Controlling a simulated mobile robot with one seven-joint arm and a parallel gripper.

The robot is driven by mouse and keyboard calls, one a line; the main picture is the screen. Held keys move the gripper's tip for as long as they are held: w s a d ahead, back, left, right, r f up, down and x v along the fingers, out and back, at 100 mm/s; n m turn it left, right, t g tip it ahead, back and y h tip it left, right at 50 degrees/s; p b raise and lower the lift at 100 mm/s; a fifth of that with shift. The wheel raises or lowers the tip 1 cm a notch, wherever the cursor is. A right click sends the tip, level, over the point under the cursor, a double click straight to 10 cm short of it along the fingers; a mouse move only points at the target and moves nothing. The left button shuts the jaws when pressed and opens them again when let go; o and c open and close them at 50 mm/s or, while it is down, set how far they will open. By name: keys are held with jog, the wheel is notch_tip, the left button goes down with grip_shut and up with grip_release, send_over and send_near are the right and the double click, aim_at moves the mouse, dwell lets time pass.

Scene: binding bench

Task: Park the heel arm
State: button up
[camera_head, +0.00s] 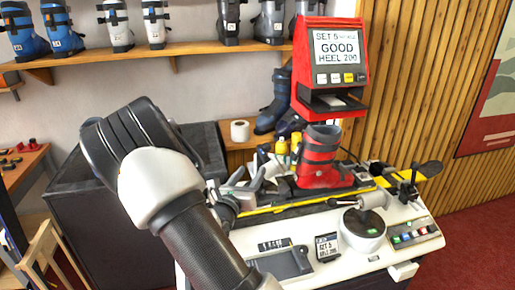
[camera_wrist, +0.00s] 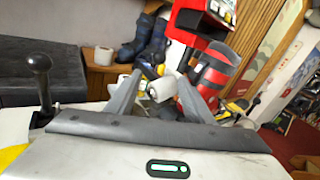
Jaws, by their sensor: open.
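My gripper (camera_head: 246,180) is open at the left end of the ski (camera_head: 295,204) on the bench; in the wrist view its two fingers (camera_wrist: 160,78) reach forward, spread apart. Between the fingers in the wrist view shows a pale roller-like piece (camera_wrist: 161,90), perhaps part of the heel arm; I cannot tell whether a finger touches it. The red and black boot (camera_head: 320,158) stands upright on the ski, just beyond the gripper, and also shows in the wrist view (camera_wrist: 213,76). My forearm hides part of the bench's left side.
A red machine (camera_head: 330,62) behind reads "SET 5", "GOOD", "HEEL 200". A black-knobbed lever (camera_wrist: 40,66) stands left of the fingers.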

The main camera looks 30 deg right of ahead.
aim_at(265, 150)
jog(key=p+x, duration=0.1)
jog(key=x, duration=1.6)
jog(key=shift+w+d+p, duration=0.1)
jog(key=shift+w+p, duration=0.15)
jog(key=shift+p, duration=0.05)
grip_shut()
